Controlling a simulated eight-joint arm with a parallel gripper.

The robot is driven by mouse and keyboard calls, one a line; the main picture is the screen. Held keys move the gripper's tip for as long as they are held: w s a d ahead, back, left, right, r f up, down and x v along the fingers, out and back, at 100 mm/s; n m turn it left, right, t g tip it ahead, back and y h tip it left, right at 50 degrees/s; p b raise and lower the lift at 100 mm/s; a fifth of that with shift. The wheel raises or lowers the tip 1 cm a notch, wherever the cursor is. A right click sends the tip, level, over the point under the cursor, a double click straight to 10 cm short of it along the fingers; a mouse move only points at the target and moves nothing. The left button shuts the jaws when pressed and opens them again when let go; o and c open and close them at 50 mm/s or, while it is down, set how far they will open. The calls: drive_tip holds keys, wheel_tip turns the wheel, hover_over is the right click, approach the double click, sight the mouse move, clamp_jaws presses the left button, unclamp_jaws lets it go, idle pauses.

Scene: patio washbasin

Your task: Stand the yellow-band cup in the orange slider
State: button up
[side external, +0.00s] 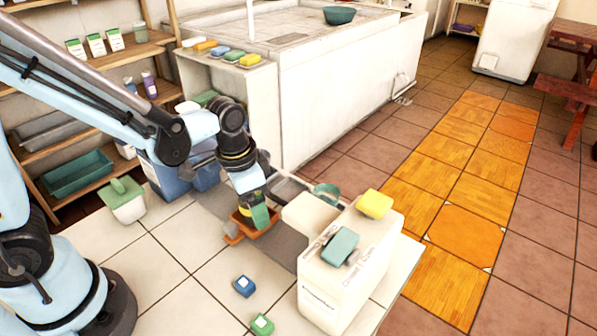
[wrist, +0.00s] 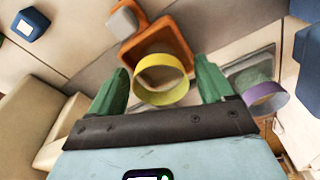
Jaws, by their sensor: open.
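The yellow-band cup (wrist: 162,97) shows as a yellow ring between my gripper's two green fingers in the wrist view. My gripper (wrist: 163,74) is open, with a gap visible between each fingertip and the band. The orange slider (wrist: 178,33) lies just behind the cup in that view, and the cup overlaps its near part. I cannot tell whether the cup's base rests fully inside it. In the side view the slider (side external: 233,239) lies under my gripper (side external: 259,224), which points down and hides the cup.
A purple-band cup (wrist: 266,99) stands to the right in the wrist view. Blue (side external: 244,286) and green (side external: 262,325) blocks lie on open tiles in front.

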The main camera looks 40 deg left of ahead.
wheel_tip(320, 180, up, 12)
drive_tip(key=s, duration=0.1)
drive_tip(key=s+a+n+t, duration=0.1)
drive_tip(key=t, duration=0.1)
drive_tip(key=s+a+f+n+t, duration=0.1)
drive_tip(key=a+n+t, duration=0.1)
drive_tip(key=s+a+n+t, duration=0.1)
drive_tip(key=a, duration=0.1)
drive_tip(key=shift+f+n+t+y, duration=0.15)
drive_tip(key=shift+n+t+y, duration=0.15)
drive_tip(key=shift+t, duration=0.1)
idle(0.4)
